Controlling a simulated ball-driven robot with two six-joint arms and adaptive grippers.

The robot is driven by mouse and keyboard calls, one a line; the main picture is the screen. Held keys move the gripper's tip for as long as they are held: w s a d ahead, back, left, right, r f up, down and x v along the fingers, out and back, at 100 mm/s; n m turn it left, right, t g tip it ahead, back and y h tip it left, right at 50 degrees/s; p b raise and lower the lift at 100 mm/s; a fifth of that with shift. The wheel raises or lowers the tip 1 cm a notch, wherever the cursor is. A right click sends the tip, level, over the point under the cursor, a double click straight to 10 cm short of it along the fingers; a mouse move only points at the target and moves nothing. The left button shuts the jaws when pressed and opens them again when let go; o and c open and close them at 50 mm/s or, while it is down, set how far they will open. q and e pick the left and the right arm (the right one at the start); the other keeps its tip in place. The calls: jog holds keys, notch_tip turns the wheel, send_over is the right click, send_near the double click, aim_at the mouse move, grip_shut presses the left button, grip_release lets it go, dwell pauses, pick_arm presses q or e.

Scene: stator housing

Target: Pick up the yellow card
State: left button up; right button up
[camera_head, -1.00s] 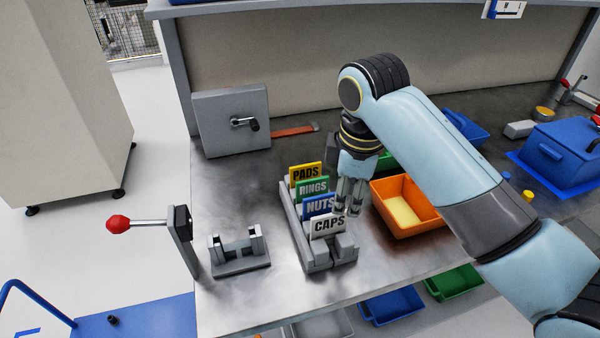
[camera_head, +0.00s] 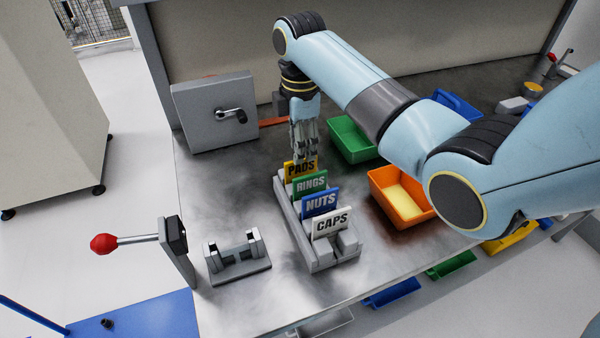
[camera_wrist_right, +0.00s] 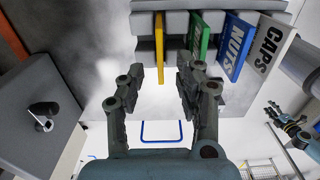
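The yellow card (camera_head: 300,170), marked PADS, stands upright in the rearmost slot of the grey card holder (camera_head: 318,260). It also shows edge-on in the right wrist view (camera_wrist_right: 159,45). My right gripper (camera_head: 304,156) points down just above and behind the yellow card. In the right wrist view its fingers (camera_wrist_right: 158,80) are apart and empty, with the yellow card beyond the gap between their tips.
Green RINGS (camera_head: 310,184), blue NUTS (camera_head: 320,203) and white CAPS (camera_head: 331,224) cards stand close in front. A grey box with a crank (camera_head: 214,112) is at left. An orange bin (camera_head: 400,198) and green bin (camera_head: 350,141) stand to the right. A red-knobbed lever (camera_head: 104,243) is at front left.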

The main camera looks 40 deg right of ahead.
aim_at(292, 171)
notch_tip(292, 171, down, 4)
jog(key=shift+d+f, duration=0.1)
jog(key=shift+f, duration=0.1)
grip_shut()
